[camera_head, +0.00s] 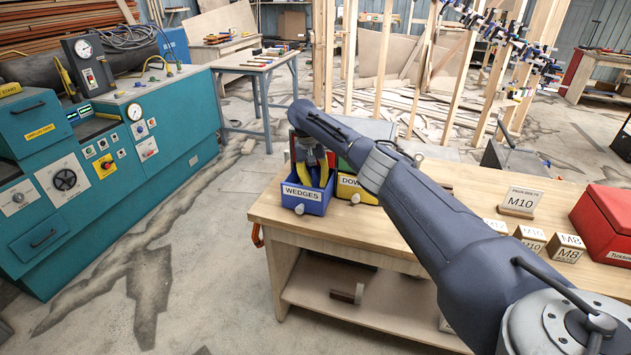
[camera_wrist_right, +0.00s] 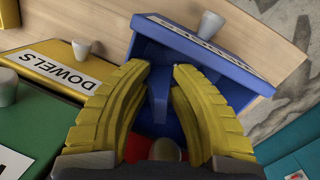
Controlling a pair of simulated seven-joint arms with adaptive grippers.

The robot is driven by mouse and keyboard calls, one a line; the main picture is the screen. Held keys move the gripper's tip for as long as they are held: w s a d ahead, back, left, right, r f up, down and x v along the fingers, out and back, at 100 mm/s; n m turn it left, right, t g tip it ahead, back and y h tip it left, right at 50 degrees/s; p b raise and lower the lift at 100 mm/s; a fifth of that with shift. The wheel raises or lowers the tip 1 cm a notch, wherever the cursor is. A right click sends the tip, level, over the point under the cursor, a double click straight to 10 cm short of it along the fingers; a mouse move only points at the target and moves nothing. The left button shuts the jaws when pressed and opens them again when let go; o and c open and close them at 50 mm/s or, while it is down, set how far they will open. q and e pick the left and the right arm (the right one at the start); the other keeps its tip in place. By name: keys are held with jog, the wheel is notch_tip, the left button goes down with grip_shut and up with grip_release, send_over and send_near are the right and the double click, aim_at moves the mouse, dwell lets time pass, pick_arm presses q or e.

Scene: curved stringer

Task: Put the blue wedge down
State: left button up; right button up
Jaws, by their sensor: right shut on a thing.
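The blue wedge (camera_wrist_right: 159,88) shows in the right wrist view as a narrow blue piece between my yellow fingers. My right gripper (camera_wrist_right: 164,68) is shut on it, pointing down into the blue bin (camera_wrist_right: 255,78) labelled WEDGES. In the head view the right gripper (camera_head: 311,176) is at the mouth of that blue bin (camera_head: 303,204), on the near left corner of the workbench. The wedge cannot be made out there. Whether the wedge touches the bin's floor I cannot tell. My left gripper is not in view.
A yellow DOWELS bin (camera_head: 357,190) stands right beside the blue bin, with a green bin (camera_head: 372,129) behind. Wooden M10 and M8 blocks (camera_head: 530,236) and a red box (camera_head: 606,220) are farther right. The bench's left edge (camera_head: 262,207) is close to the bin.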

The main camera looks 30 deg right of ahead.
jog(key=o, duration=0.9)
jog(key=shift+f, duration=0.1)
jog(key=shift+o, duration=0.2)
jog(key=shift+d, duration=0.15)
jog(key=shift+r, duration=0.5)
notch_tip(320, 180, up, 12)
jog(key=w+a, duration=0.1)
jog(key=w, duration=0.1)
jog(key=shift+a, duration=0.15)
